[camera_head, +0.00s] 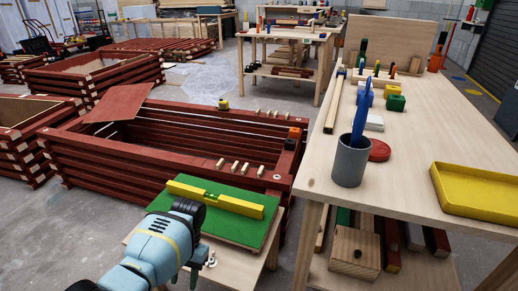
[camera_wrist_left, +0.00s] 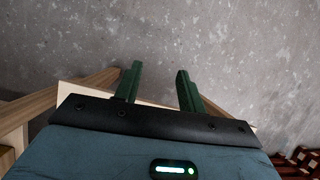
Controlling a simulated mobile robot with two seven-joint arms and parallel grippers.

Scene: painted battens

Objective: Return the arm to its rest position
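My left arm (camera_head: 158,243) comes in at the bottom left of the head view, light blue with a yellow stripe and a black joint. My left gripper (camera_wrist_left: 158,70) shows best in the left wrist view. Its two dark green fingers stand apart with nothing between them, over grey concrete floor. In the head view the gripper is mostly hidden by the arm, low beside the small table. My right gripper is in neither view.
Dark red batten frames (camera_head: 90,160) lie behind. The right workbench (camera_head: 420,135) holds a grey cup (camera_head: 351,161) and a yellow tray (camera_head: 480,192). Bare floor (camera_head: 90,230) lies left.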

